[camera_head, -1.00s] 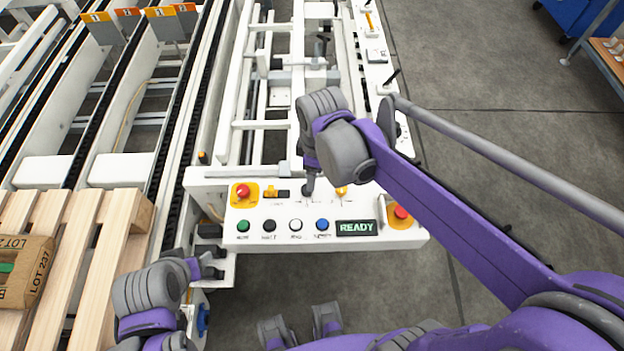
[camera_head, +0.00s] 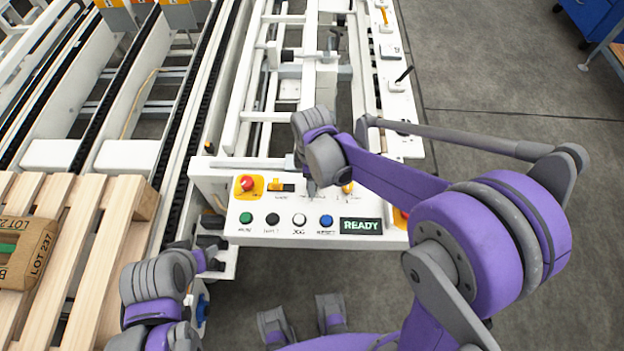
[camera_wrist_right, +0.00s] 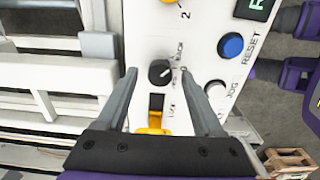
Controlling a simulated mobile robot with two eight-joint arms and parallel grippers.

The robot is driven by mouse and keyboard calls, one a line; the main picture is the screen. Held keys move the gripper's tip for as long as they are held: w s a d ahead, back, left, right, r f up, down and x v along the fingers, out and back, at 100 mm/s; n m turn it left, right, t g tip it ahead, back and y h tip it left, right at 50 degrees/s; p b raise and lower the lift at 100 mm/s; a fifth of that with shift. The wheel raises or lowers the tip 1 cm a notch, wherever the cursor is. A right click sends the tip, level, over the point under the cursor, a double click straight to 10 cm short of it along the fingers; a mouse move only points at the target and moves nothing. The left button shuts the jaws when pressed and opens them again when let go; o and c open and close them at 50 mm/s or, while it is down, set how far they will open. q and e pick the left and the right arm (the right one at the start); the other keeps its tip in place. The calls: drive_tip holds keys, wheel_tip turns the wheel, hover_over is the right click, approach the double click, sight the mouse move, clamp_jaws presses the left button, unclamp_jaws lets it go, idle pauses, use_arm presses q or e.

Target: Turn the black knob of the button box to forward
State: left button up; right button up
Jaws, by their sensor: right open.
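The button box (camera_head: 275,235) is a white panel with a lit READY display, seen in the head view. Its black knob (camera_wrist_right: 160,72) shows in the right wrist view with a pale mark on it. The small labels around it are too blurred to read surely. My right gripper (camera_wrist_right: 159,74) is open and empty, its two fingers on either side of the knob. I cannot tell whether they touch it. In the head view my right gripper (camera_head: 311,186) points down at the panel and hides the knob. My left gripper (camera_head: 204,260) is at the lower left, beside the box; its jaws are unclear.
A red emergency button (camera_head: 247,183), a yellow selector (camera_head: 347,188) and a blue button (camera_head: 326,221) are on the panel. A yellow-handled switch (camera_wrist_right: 155,120) is close to the knob. A wooden pallet (camera_head: 105,245) with a brown carton (camera_head: 27,255) stands at the left.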

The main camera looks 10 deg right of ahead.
drive_tip(key=shift+f, duration=0.3)
clamp_jaws()
